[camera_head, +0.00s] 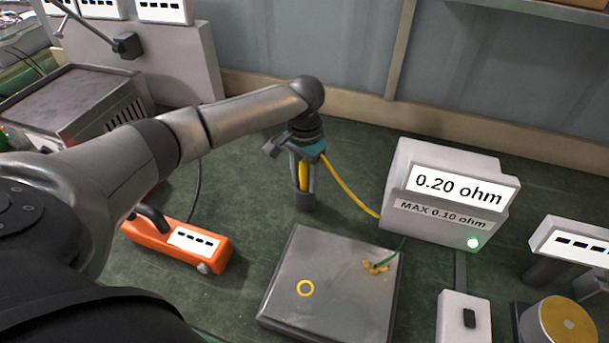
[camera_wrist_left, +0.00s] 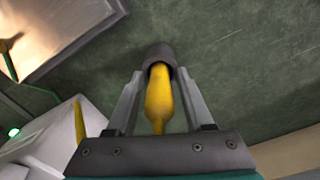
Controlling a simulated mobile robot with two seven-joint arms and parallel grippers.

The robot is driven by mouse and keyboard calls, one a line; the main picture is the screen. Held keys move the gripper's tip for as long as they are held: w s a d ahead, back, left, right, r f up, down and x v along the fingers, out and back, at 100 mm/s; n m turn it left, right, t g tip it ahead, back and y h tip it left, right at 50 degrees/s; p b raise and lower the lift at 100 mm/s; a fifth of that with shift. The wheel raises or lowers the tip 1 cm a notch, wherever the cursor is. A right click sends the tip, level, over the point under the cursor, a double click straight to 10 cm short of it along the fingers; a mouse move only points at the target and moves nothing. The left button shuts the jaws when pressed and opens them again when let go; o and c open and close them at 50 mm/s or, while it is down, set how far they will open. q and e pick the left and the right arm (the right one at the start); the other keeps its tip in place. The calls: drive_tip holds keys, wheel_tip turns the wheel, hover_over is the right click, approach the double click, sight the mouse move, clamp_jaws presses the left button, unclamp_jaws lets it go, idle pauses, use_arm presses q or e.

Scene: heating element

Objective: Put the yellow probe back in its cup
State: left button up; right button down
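The yellow probe (camera_head: 303,176) stands about upright with its lower end in the small dark cup (camera_head: 306,201) on the green bench. In the left wrist view the probe (camera_wrist_left: 159,98) runs into the mouth of the cup (camera_wrist_left: 158,56). My left gripper (camera_head: 304,184) points down over the cup, one finger on each side of the probe. In the left wrist view gaps show between the probe and both fingers (camera_wrist_left: 159,84), so the gripper looks open around it. How deep the probe sits is hidden. My right gripper is not in view.
A yellow cable (camera_head: 349,188) runs from the probe to the white meter (camera_head: 450,190), which reads 0.20 ohm. A metal plate (camera_head: 330,306) with a yellow ring lies in front. An orange device (camera_head: 172,243) stands left, under my arm. The wall is close behind.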

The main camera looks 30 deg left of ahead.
use_arm(q)
drive_tip(key=shift+o, duration=0.5)
wheel_tip(320, 180, up, 12)
drive_tip(key=shift+r+p, duration=0.15)
drive_tip(key=shift+p, duration=1)
